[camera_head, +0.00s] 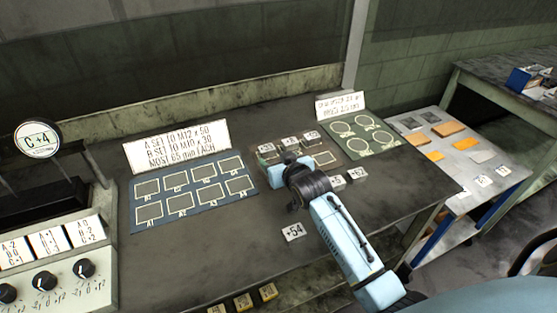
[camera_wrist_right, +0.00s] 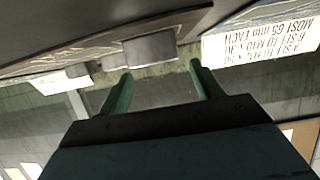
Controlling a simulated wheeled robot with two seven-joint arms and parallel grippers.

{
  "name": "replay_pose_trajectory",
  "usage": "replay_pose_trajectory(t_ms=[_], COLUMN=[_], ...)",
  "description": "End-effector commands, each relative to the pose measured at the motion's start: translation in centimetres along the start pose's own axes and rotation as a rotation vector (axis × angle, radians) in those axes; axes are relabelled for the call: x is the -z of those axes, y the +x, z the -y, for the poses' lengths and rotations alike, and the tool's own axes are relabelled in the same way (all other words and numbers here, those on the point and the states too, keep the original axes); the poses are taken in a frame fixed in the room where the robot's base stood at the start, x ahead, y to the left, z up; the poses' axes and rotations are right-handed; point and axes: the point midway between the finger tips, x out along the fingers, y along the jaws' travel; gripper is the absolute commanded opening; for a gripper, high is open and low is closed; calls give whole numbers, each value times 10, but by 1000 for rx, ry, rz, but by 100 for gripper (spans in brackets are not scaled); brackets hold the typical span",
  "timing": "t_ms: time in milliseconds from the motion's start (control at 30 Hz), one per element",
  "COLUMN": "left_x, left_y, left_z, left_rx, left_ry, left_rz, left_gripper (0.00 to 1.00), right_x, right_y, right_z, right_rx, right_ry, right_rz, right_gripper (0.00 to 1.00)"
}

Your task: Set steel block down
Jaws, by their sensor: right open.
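Several small steel blocks with white labelled faces sit in the head view. A row of them, including the middle block (camera_head: 289,142), lies on a brown mat (camera_head: 325,158). Two more, one marked +5 (camera_head: 337,182) and one beside it (camera_head: 357,174), lie on the bench right of my gripper. A block marked +54 (camera_head: 293,232) lies nearer the front. My right gripper (camera_head: 288,161) is over the mat's near left part, just in front of the row. In the right wrist view its green fingers (camera_wrist_right: 160,70) are apart, with a grey block (camera_wrist_right: 150,48) just beyond the tips.
A blue mat (camera_head: 160,227) with marked rectangles lies to the left, under a white sign (camera_head: 178,146). A green mat (camera_head: 371,152) with circles lies to the right. A control box (camera_head: 55,262) with knobs stands at front left. The bench between is mostly clear.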

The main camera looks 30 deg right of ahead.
Motion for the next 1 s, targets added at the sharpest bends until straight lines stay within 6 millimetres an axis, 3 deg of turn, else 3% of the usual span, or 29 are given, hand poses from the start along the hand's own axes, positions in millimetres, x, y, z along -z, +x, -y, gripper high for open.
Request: replay_pose_trajectory(t_ms=[33, 267, 700, 1000], left_x=[0, 0, 3, 3], left_y=[1, -2, -19, -23], left_z=[0, 0, 0, 0], left_rx=[0, 0, 0, 0], left_ry=[0, 0, 0, 0], left_rz=[0, -1, -2, -2], left_gripper=[65, 65, 65, 65], right_x=[-15, -3, 4, 5], right_y=[1, -4, -88, -121], right_z=[2, 2, 1, 0], right_rx=[2, 3, 1, 0], right_ry=[-1, 0, 0, 0], right_rz=[27, 27, 19, 15], right_gripper=[65, 65, 65, 65])
